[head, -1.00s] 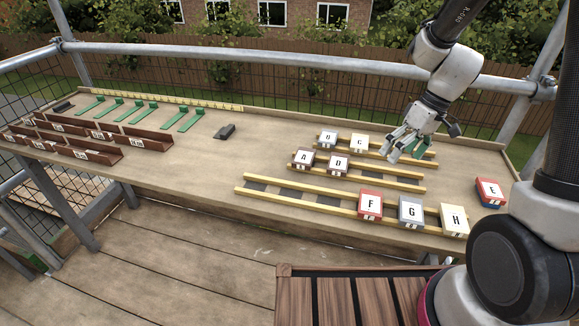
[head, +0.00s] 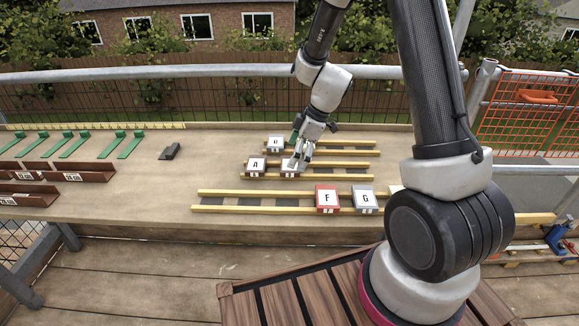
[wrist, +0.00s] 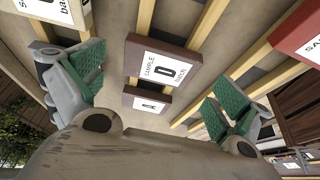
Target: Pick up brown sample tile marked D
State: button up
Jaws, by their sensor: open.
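The brown sample tile D (wrist: 165,52) lies face up across two wooden rails, and its printed D shows in the wrist view. In the head view tile D (head: 288,172) is partly covered by my fingers. My gripper (head: 297,161) is over tile D, pointing down. In the wrist view my gripper (wrist: 157,85) is open, with green-padded fingers wide apart on either side of the tile. Nothing is between the pads, and I see no contact. Whether the fingertips are down at tile height I cannot tell.
Brown tile A (head: 256,166) lies left of D on the same rails, separated by a gap. Tile B (head: 276,143) is on the rails behind. Red tile F (head: 327,197) and grey tile G (head: 365,199) are on the front rails. The table's middle left is mostly clear.

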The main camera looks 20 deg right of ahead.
jog(key=shift+x, duration=1.25)
jog(key=c, duration=1.1)
